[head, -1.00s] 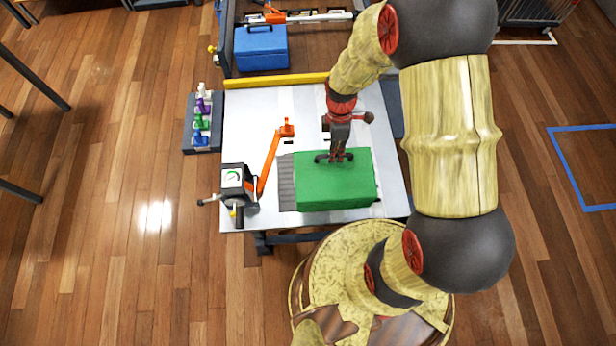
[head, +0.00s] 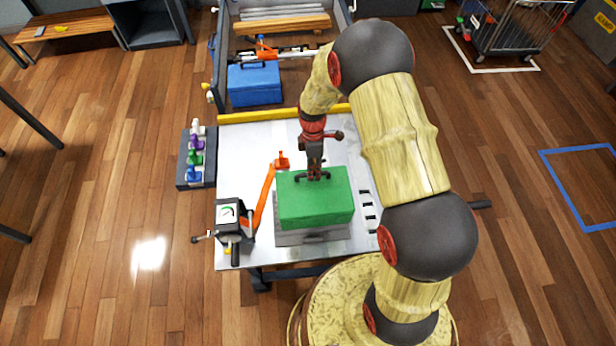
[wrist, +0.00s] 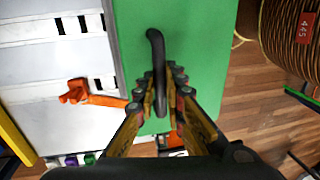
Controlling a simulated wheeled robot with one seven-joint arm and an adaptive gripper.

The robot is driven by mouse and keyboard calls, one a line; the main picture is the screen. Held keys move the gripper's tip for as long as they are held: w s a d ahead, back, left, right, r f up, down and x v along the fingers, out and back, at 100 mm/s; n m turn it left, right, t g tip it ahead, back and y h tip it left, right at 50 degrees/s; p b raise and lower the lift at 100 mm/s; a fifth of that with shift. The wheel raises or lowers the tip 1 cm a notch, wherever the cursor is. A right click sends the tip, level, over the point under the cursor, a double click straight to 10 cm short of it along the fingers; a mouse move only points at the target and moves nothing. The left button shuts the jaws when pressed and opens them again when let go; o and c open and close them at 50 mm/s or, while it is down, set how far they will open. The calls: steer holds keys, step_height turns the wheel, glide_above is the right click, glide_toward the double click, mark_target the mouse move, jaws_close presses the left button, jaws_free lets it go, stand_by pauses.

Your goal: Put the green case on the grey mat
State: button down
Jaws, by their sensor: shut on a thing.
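My gripper (head: 314,174) is shut on the dark handle on top of the green case (head: 315,202). In the wrist view the fingers (wrist: 160,92) close around the handle (wrist: 155,50), and the green top (wrist: 200,60) lies beneath. The case is upright. The grey mat (head: 312,238) shows along the near side of the case, which covers most of it. The case is over the mat; I cannot tell whether its underside touches it.
A black gauge device (head: 230,222) with an orange arm (head: 264,197) stands left of the case. A yellow bar (head: 260,116) edges the table's far side; a blue case (head: 254,84) lies beyond. A rack of coloured knobs (head: 196,158) is left. White slots (head: 368,212) show right of the case.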

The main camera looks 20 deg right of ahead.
steer(key=w+f, duration=0.2)
steer(key=f, duration=0.1)
steer(key=w+f+b, duration=0.1)
steer(key=shift+w+a+f, duration=0.15)
steer(key=shift+w+a, duration=0.05)
steer(key=shift+a, duration=0.15)
steer(key=shift+w+f, duration=0.15)
steer(key=shift+f, duration=0.25)
step_height(320, 180, down, 3)
steer(key=shift+r+b, duration=0.15)
steer(key=shift+b, duration=0.35)
steer(key=shift+s, duration=0.2)
steer(key=c, duration=2.3)
jaws_free()
steer(key=shift+s, duration=0.1)
steer(key=o, duration=0.4)
steer(key=shift+w+r, duration=0.1)
steer(key=shift+w, duration=0.1)
